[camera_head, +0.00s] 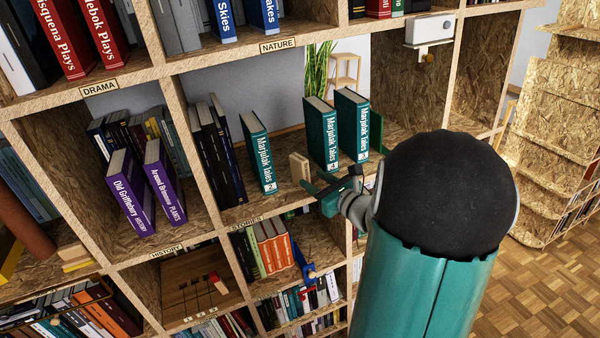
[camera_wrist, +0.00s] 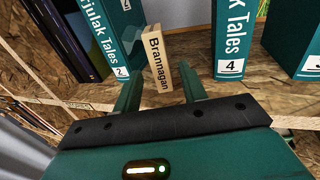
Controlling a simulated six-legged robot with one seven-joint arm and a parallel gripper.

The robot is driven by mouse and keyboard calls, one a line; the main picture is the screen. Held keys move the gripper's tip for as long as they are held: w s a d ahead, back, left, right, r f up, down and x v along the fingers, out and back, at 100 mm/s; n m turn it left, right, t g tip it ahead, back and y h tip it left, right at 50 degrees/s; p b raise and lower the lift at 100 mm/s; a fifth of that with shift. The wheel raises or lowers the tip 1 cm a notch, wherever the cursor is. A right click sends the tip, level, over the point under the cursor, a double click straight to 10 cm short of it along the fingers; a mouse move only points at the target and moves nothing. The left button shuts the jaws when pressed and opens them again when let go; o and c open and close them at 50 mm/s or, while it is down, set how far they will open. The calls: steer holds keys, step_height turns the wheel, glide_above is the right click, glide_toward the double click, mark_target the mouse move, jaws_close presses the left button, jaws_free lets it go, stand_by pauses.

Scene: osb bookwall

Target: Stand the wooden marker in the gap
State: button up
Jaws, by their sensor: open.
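The wooden marker (camera_head: 299,168) is a pale block lettered "Brannagan". It stands upright on the Stories shelf, in the gap between the teal Marjulak Tales 2 book (camera_head: 258,155) and Marjulak Tales 4 book (camera_head: 322,135). In the wrist view the marker (camera_wrist: 158,60) shows gaps on both sides, apart from the books. My gripper (camera_wrist: 161,78) is open, with one finger to each side of the marker's lower part. No finger visibly presses on it. In the head view my gripper (camera_head: 324,184) is at the shelf front, partly hidden by my arm.
Another teal Marjulak Tales book (camera_head: 353,125) stands to the right, beside a green bookend (camera_head: 376,133). Dark books (camera_head: 215,150) stand at the left of the compartment. A shelf board runs above, and a white box (camera_head: 429,28) is at upper right.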

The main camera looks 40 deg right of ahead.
mark_target(307, 174)
steer(key=shift+w, duration=2.45)
steer(key=shift+c, duration=0.4)
jaws_close()
steer(key=shift+r, duration=0.15)
steer(key=shift+s, duration=0.1)
steer(key=s, duration=0.8)
steer(key=shift+s+r, duration=0.15)
steer(key=shift+r, duration=0.05)
